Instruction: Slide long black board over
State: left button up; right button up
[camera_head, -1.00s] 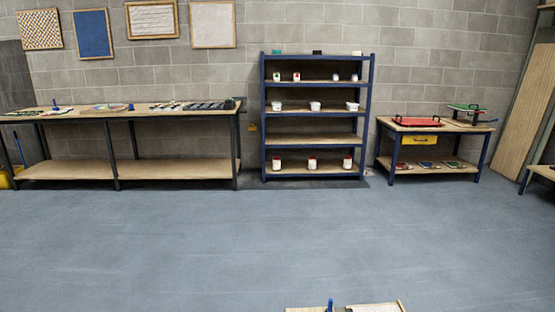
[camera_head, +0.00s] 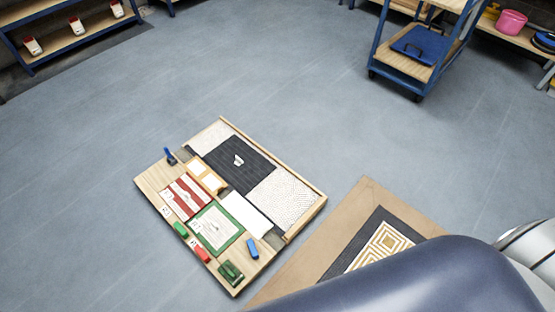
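A black ribbed panel (camera_head: 225,158) lies across the middle of a wooden-edged tray (camera_head: 306,213) in the head view. A small white item (camera_head: 239,160) sits on it. Pale speckled areas show on both sides of the panel, and I cannot tell whether they run under it. The panel looks broad rather than clearly long, so I cannot be sure it is the board named. Neither of my grippers is in view. A smooth dark part, probably of my own arm, covers the bottom right.
A wooden work surface (camera_head: 153,181) joins the tray, holding red-striped and green-framed panels (camera_head: 216,228) and small coloured blocks. A brown board (camera_head: 362,196) with a gold square pattern lies right. A blue cart (camera_head: 405,65) and shelves stand behind. Open floor surrounds them.

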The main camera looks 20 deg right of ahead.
aim_at(244, 168)
jog(key=z, duration=0.35)
jog(key=i+l+z, duration=0.2)
jog(key=l, duration=0.15)
jog(key=l+z, duration=0.15)
jog(key=l, duration=0.25)
jog(key=i+l+z, duration=0.2)
jog(key=l, duration=0.15)
jog(key=i+l+z, duration=0.7)
jog(key=i, duration=0.25)
jog(key=i+l+z, duration=0.2)
jog(key=i+z, duration=0.15)
jog(key=i, duration=0.2)
jog(key=i+j+u, duration=0.15)
jog(key=i+u, duration=0.65)
jog(key=i+l+u, duration=0.1)
jog(key=i+u, duration=0.3)
jog(key=i+l+u, duration=0.2)
jog(key=i+u, duration=0.2)
jog(key=i+j+u, duration=0.25)
jog(key=u, duration=0.2)
jog(key=i+u, duration=0.85)
jog(key=i+l+u, duration=0.2)
jog(key=i+u, duration=0.25)
